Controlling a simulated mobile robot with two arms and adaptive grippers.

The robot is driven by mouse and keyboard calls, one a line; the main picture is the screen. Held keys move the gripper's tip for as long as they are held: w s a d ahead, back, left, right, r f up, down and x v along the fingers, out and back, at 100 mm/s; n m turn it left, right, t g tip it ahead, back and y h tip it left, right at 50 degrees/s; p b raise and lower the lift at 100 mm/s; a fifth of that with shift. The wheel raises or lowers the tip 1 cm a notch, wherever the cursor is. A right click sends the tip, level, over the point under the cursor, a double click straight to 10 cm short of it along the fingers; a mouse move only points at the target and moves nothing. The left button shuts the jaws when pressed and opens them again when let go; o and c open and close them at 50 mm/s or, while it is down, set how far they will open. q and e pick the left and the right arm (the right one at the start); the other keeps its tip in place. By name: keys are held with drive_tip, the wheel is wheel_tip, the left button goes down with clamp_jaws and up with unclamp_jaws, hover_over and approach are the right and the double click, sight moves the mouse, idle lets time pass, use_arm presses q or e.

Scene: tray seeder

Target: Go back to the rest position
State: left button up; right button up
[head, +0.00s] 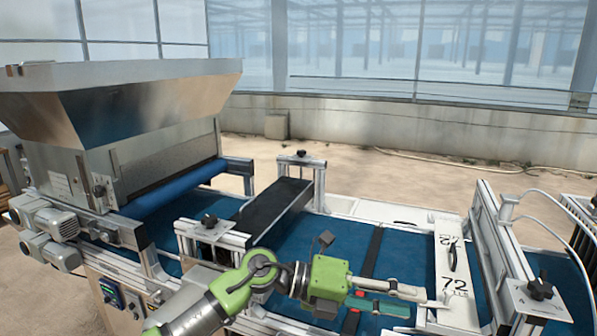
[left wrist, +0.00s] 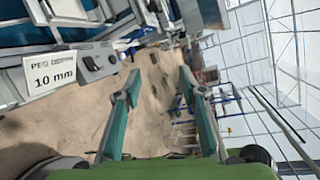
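My left gripper (head: 432,298) reaches in from the bottom of the head view, over the blue conveyor belt (head: 402,257), and points right. Its fingertips overlap the white plate marked 72 (head: 448,262) in the picture; I cannot tell whether they touch it. In the left wrist view my left gripper (left wrist: 160,76) has its two teal-padded fingers well apart, with nothing between them. Sandy floor shows through the gap. My right gripper is in neither view.
The seeder's metal hopper (head: 150,105) stands at the left, with a dark crosspiece (head: 275,207) over the belt. A metal frame with black knobs (head: 500,240) rises at the right. The left wrist view shows a "10 mm" label (left wrist: 54,74). Sandy floor (head: 350,165) lies behind.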

use_arm(q)
drive_tip(key=w+a+r+n+t+h, duration=0.3)
drive_tip(key=a+r+n+t+h, duration=0.15)
drive_tip(key=r+n+t, duration=0.5)
drive_tip(key=w+a+f+n+t+y, duration=0.4)
drive_tip(key=w+a+n+t+y, duration=0.15)
drive_tip(key=a+n+t, duration=0.6)
drive_tip(key=s+a+f+n+g+y, duration=0.2)
drive_tip(key=a+f+n+y, duration=0.5)
drive_tip(key=f, duration=0.2)
drive_tip(key=s+a+f+n+g+y, duration=0.2)
drive_tip(key=a+f+n+y, duration=0.45)
drive_tip(key=f, duration=0.25)
drive_tip(key=s+a+f+n+g+y, duration=0.1)
drive_tip(key=s+a+f+n+g, duration=0.45)
drive_tip(key=s+f, duration=0.65)
drive_tip(key=s+a+f+g, duration=0.2)
drive_tip(key=s+f+g, duration=0.1)
drive_tip(key=s, duration=0.6)
drive_tip(key=s+a+f+g, duration=0.2)
drive_tip(key=s+f+g, duration=0.2)
drive_tip(key=s, duration=0.5)
wheel_tip(320, 180, down, 27)
drive_tip(key=s+m, duration=0.1)
drive_tip(key=s, duration=0.1)
drive_tip(key=s+a+f+g, duration=0.2)
drive_tip(key=s+f, duration=1.3)
drive_tip(key=s, duration=0.1)
drive_tip(key=shift+s+a, duration=0.15)
drive_tip(key=shift+a, duration=0.05)
